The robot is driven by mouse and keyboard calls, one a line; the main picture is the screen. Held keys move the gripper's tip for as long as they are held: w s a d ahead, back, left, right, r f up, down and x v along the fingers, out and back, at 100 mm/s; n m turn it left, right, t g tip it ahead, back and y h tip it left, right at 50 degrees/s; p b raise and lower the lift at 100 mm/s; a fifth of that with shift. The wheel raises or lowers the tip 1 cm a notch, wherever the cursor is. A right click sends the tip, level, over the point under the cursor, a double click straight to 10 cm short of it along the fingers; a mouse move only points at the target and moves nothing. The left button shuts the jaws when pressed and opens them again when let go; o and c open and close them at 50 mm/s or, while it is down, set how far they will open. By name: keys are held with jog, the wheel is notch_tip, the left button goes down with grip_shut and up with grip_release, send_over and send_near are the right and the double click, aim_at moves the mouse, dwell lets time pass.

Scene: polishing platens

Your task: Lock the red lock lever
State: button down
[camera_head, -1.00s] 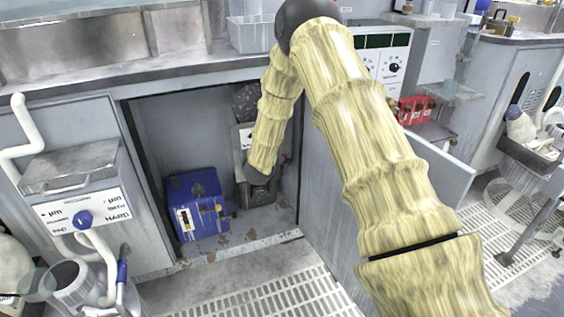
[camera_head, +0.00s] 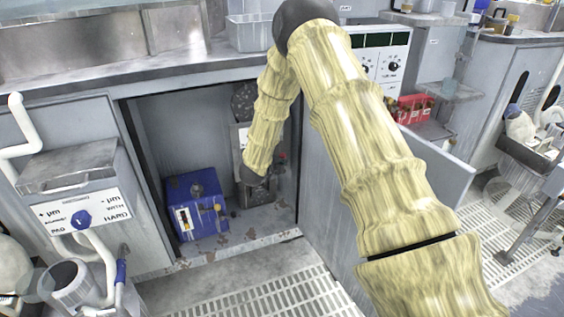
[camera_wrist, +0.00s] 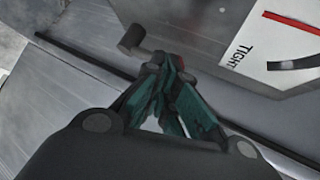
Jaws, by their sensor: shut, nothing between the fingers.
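In the wrist view a dark knob (camera_wrist: 131,39) on a short bar sticks out just beyond my gripper (camera_wrist: 158,62). A small reddish part shows at the fingertips, where the bar ends; I cannot tell whether it is the red lever or whether the fingers touch it. My gripper's teal fingers are together with nothing between them. A white label (camera_wrist: 285,45) with "TIGHT" lettering, a red arc and a black arc is to the right. In the head view my arm reaches into the open cabinet, to a grey unit (camera_head: 241,140); the fingers are too small to make out.
A blue box (camera_head: 197,205) stands on the cabinet floor left of the grey unit. The open door (camera_head: 318,215) stands on the right side. The counter edge (camera_head: 130,84) runs above the opening. A grated floor (camera_head: 290,298) lies in front.

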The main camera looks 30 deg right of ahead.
jog(key=f+p+v, duration=0.1)
jog(key=p+v, duration=0.1)
jog(key=v, duration=1.1)
jog(key=shift+s+a, duration=0.3)
jog(key=shift+a, duration=0.25)
jog(key=s+a+f+n+y, duration=0.3)
jog(key=s+a+f+n, duration=0.2)
jog(key=s+f+n, duration=0.4)
jog(key=s+a+f+n+y, duration=0.3)
jog(key=s+a+f+n, duration=0.2)
jog(key=s+f+n, duration=0.45)
jog(key=s+a+f+n+g+y, duration=0.1)
jog(key=s+a+f+n+g, duration=0.15)
jog(key=s, duration=0.55)
jog(key=s+a+f+n+g+y, duration=0.2)
jog(key=s+a+f+n, duration=0.15)
jog(key=s, duration=0.45)
jog(key=s+a+f+n+g+y, duration=0.1)
jog(key=s+a+f+n+g, duration=0.2)
jog(key=s, duration=0.4)
jog(key=s+r+n+p, duration=0.1)
jog(key=s+r+p, duration=0.1)
jog(key=r+p, duration=1)
jog(key=s+r+n+p, duration=0.1)
jog(key=s+r+p, duration=0.1)
jog(key=r+p, duration=1)
jog(key=shift+d+r+y, duration=0.2)
jog(key=shift+d+y, duration=0.2)
jog(key=shift+t, duration=0.25)
